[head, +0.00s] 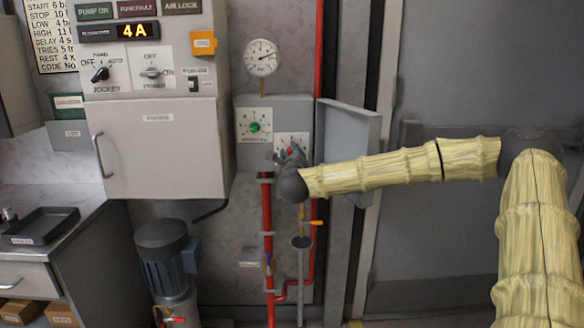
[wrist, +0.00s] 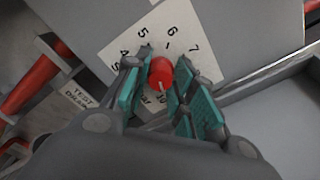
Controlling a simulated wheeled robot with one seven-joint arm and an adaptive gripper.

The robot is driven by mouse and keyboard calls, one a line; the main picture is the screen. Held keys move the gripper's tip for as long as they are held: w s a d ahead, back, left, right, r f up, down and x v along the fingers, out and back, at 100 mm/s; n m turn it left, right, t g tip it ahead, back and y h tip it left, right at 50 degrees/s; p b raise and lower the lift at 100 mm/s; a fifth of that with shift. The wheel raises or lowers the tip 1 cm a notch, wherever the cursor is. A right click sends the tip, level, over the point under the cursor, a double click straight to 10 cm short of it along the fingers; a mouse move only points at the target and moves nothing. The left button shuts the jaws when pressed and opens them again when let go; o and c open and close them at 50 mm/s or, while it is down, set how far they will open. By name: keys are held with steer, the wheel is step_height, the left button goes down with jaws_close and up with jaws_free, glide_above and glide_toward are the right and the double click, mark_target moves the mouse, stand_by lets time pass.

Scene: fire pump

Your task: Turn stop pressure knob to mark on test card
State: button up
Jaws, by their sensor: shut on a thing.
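A pale line on the knob points to the bottom of the wrist view, near a partly hidden 10. My gripper (wrist: 162,76) has its teal pads on both sides of the knob and is shut on it. In the head view the red knob (head: 290,151) is the right one on the grey box, with my gripper in front of it. The card (head: 50,36) at upper left reads START 6, STOP 10, LOW 4, cut off at its edge.
A green knob (head: 254,127) is left of the red one, below a pressure gauge (head: 262,58). The box's open door (head: 350,130) stands close on the right. Red pipes (head: 267,225) run below. A panel cabinet (head: 155,145) is at left.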

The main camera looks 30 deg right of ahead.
steer(key=shift+f+m+b, duration=0.15)
steer(key=shift+m+b, duration=0.85)
steer(key=shift+b, duration=0.05)
steer(key=o, duration=1.1)
steer(key=v, duration=1.2)
steer(key=shift+d, duration=0.1)
